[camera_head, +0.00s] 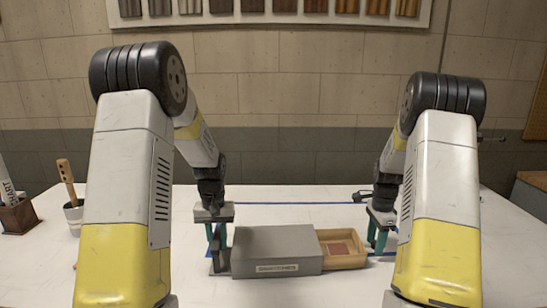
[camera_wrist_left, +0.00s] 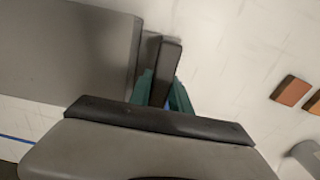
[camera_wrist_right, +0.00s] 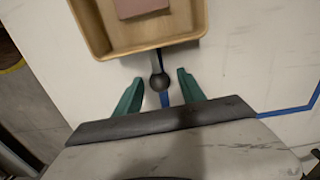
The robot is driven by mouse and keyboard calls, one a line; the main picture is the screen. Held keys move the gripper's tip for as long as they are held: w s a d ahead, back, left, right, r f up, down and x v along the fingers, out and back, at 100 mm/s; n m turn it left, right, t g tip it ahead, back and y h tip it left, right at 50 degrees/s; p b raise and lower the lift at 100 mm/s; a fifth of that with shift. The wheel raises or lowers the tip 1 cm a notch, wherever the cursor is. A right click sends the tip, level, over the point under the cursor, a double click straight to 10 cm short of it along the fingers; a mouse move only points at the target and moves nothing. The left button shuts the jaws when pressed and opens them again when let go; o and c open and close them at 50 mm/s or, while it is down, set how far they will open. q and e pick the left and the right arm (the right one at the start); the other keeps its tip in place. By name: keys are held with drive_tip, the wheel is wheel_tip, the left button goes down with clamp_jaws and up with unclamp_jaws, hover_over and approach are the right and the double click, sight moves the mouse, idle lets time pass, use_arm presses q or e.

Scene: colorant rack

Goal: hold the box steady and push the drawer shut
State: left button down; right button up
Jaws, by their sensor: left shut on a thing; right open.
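The grey box (camera_head: 272,262) lies on the white table between my arms, with a label on its front. Its wooden drawer (camera_head: 343,262) stands out of the right end, with a reddish-brown piece (camera_wrist_right: 140,7) inside. A dark round knob (camera_wrist_right: 159,81) is on the drawer's outer end. My left gripper (camera_head: 216,258) is at the box's left end, its green fingers shut on an upright dark grey tab (camera_wrist_left: 167,70) there. My right gripper (camera_wrist_right: 160,90) is open beyond the drawer's outer end, with the knob between its green fingers, which look apart from it.
A cup (camera_head: 73,214) with a wooden-handled tool and a dark brown holder (camera_head: 18,217) stand at the far left. Two small coloured chips (camera_wrist_left: 290,90) lie on the table in the left wrist view. Blue lines (camera_wrist_right: 290,108) mark the table, which is mostly clear around the box.

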drive_tip(key=shift+f, duration=0.9)
clamp_jaws()
drive_tip(key=shift+a, duration=0.15)
